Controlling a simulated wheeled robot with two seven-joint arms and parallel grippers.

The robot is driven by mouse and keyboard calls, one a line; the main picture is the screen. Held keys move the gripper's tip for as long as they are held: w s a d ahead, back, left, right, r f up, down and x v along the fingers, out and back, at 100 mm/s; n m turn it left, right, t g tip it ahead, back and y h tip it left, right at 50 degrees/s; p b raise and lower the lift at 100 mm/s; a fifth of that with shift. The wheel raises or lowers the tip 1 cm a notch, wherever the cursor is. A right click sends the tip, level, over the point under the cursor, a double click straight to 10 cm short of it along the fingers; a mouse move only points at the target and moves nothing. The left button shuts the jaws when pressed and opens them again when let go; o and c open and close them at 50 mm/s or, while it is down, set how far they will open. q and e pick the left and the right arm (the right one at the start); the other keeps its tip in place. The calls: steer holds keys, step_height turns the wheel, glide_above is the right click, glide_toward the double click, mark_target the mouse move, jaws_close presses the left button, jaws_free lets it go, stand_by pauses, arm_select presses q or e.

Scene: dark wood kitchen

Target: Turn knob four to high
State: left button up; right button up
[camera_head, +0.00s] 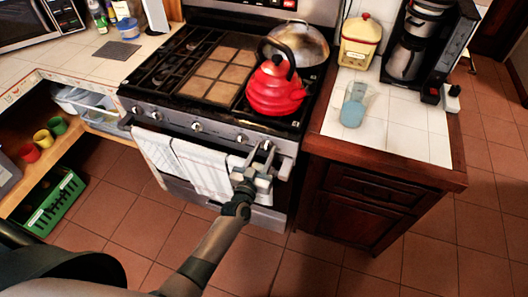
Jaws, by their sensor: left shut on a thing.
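The stove's front control panel (218,132) carries a row of knobs. Separate knobs show at the left (137,110), near the left (156,116) and at the middle (196,127). Another knob (242,138) shows just left of my gripper's fingers. My left gripper (265,154) reaches up to the right part of the panel and is shut on a stove knob there. The fingers mostly hide that knob, so its number and setting cannot be read. My right gripper is not in view.
A red kettle (274,92) and a domed metal pan (299,42) stand on the stovetop. White towels (190,163) hang on the oven handle below the panel. A wooden cabinet (362,195) stands close to the right of my gripper. The tiled floor in front is clear.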

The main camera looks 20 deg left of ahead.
arm_select(q)
steer(key=n+b, duration=0.1)
steer(key=n, duration=0.3)
steer(key=shift+a+f, duration=0.1)
steer(key=shift+a, duration=0.05)
steer(key=shift+a+f+n+b, duration=0.15)
steer(key=shift+n+b, duration=0.4)
steer(key=shift+n, duration=1.55)
steer(key=o, duration=1)
steer(key=shift+o, duration=0.2)
steer(key=s+b, duration=0.3)
steer(key=s, duration=1.4)
steer(key=shift+s+a+b, duration=0.25)
steer(key=shift+a+b, duration=0.1)
steer(key=shift+b, duration=0.05)
